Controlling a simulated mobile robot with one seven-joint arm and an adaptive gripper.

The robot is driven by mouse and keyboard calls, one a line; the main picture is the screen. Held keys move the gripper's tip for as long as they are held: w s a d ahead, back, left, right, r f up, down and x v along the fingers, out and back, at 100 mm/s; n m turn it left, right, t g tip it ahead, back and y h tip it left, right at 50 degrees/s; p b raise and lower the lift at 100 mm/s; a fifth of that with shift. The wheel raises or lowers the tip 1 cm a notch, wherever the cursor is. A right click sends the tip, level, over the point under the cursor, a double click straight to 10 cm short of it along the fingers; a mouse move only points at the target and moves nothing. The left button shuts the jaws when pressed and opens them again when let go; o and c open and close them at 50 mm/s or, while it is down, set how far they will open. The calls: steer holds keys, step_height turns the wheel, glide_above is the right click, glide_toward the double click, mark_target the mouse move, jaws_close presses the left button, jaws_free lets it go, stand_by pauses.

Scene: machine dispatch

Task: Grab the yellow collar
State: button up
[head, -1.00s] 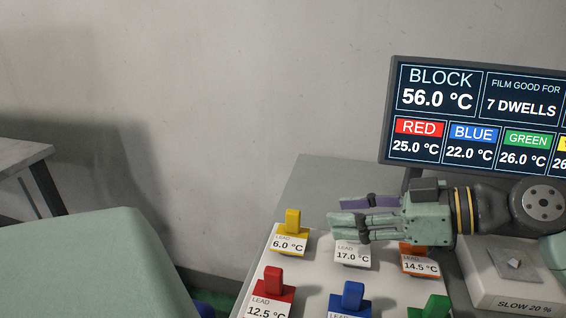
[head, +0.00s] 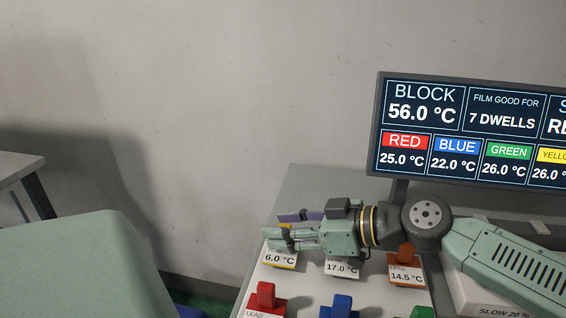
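The yellow collar (head: 287,265) is at the back left of the pale board, with its LEAD 6.0 °C label facing me. Its upright yellow tab is mostly hidden behind my gripper. My gripper (head: 274,226) points left over the collar, its purple finger on the far side and its pale green finger on the near side. The fingers look spread apart. I cannot tell whether either touches the tab.
An orange collar (head: 405,262) and a 17.0 °C label (head: 342,268) are to the right on the board. Red (head: 265,297) and blue (head: 341,306) collars stand in front. A monitor (head: 470,130) stands behind my arm. A grey-green surface (head: 85,260) is at left.

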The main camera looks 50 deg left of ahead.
steer(key=shift+c, duration=0.2)
jaws_close()
stand_by(0.5)
